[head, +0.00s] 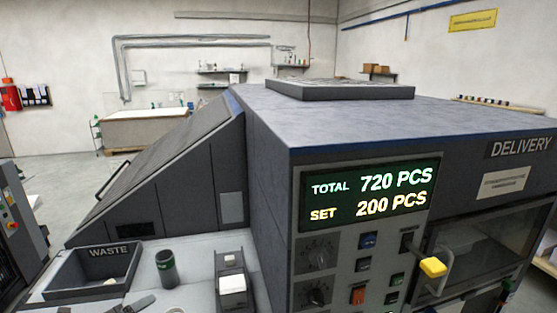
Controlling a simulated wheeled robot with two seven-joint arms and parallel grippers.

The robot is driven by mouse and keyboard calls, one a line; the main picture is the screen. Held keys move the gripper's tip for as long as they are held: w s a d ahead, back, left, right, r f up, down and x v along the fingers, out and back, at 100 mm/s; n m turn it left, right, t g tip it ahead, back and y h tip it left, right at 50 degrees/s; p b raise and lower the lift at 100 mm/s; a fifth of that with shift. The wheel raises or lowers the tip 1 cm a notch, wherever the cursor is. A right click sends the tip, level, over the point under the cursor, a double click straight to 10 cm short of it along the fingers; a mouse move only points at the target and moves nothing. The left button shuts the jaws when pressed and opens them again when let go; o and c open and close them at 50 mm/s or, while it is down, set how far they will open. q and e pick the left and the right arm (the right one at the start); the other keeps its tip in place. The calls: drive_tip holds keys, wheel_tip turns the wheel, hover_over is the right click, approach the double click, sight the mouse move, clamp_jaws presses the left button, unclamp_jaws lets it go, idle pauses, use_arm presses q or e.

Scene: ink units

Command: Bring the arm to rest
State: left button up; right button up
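Neither of my grippers nor my arms can be made out in the head view. A large grey machine fills the middle and right, with a lit display (368,194) reading TOTAL 720 PCS and SET 200 PCS. Below it is a control panel with knobs and several coloured buttons (358,296). A lever with a yellow knob (432,267) sticks out at the panel's right side.
On the light ledge at lower left stand a black WASTE bin (92,272), a dark green cylinder (166,267) and a grey unit with a white block (232,284). A DELIVERY window (490,250) is at right. Open floor lies at far left.

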use_arm(q)
drive_tip(key=s+d+f+n+g+y, duration=0.1)
drive_tip(key=s+d+f+n+g, duration=0.25)
drive_tip(key=s+f+n, duration=0.35)
drive_tip(key=s+d+f+n+g, duration=0.3)
drive_tip(key=s+d+f+n, duration=0.15)
drive_tip(key=s+n, duration=0.5)
drive_tip(key=s+d+f+n+g+y, duration=0.1)
drive_tip(key=s+d+f+n+g, duration=0.2)
drive_tip(key=s+d+f+n, duration=0.45)
drive_tip(key=a+f+b, duration=0.3)
drive_tip(key=f+b, duration=0.8)
drive_tip(key=f, duration=2.2)
drive_tip(key=s+a+f+b, duration=0.1)
drive_tip(key=s+f+b, duration=0.2)
drive_tip(key=f, duration=0.6)
drive_tip(key=s+a+f+g+b, duration=0.1)
drive_tip(key=s+f+b, duration=0.2)
drive_tip(key=s+f, duration=0.5)
drive_tip(key=s+a+f+g+b, duration=0.1)
drive_tip(key=s+f, duration=0.4)
drive_tip(key=f, duration=0.5)
drive_tip(key=a+b, duration=0.1)
drive_tip(key=b, duration=0.1)
drive_tip(key=shift+s+f+b, duration=0.3)
drive_tip(key=shift+b, duration=0.1)
